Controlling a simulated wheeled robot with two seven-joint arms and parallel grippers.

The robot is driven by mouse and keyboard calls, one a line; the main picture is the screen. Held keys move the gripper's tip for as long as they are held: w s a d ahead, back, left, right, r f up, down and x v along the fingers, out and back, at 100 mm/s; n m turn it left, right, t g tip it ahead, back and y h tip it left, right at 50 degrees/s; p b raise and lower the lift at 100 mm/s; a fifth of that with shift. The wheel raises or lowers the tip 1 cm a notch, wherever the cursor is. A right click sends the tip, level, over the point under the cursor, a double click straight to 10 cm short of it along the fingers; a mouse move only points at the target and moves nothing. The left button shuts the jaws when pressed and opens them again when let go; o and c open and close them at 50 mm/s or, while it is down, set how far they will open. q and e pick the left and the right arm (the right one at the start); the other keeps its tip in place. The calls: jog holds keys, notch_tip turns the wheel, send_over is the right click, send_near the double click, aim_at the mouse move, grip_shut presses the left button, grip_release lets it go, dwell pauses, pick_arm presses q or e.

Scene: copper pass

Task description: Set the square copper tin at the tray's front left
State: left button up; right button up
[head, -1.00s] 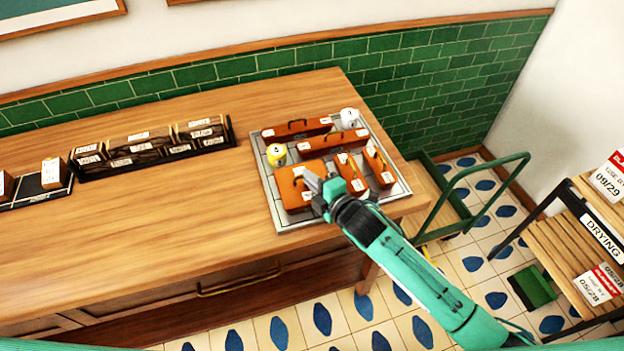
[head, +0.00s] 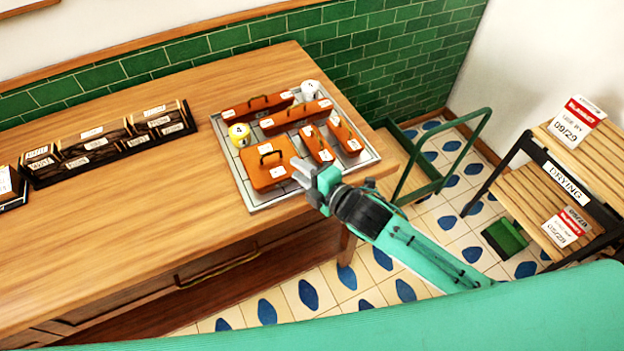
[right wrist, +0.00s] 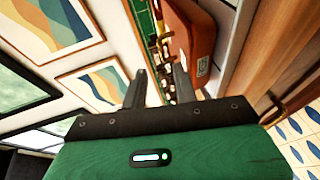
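The square copper tin (head: 262,176) sits flat on the front left of the grey tray (head: 257,205), its dark handle on top. My right gripper (head: 303,174) is just right of the tin, near the tray's front edge, and looks apart from it. In the right wrist view, the right gripper's fingers (right wrist: 160,88) stand apart with nothing held between them. A copper tin with a handle (right wrist: 193,45) shows beyond the fingertips there. My left gripper is not in view.
Narrower copper tins (head: 257,106) fill the tray's back and right. A yellow ball (head: 240,134) and a white ball (head: 310,89) are also on it. A dark rack of labelled boxes (head: 105,142) stands left. The counter (head: 150,220) between is clear.

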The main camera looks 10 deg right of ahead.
jog(key=v, duration=0.3)
jog(key=shift+s+d+r, duration=0.1)
jog(key=shift+s+d, duration=0.15)
jog(key=shift+s, duration=0.05)
dwell(0.3)
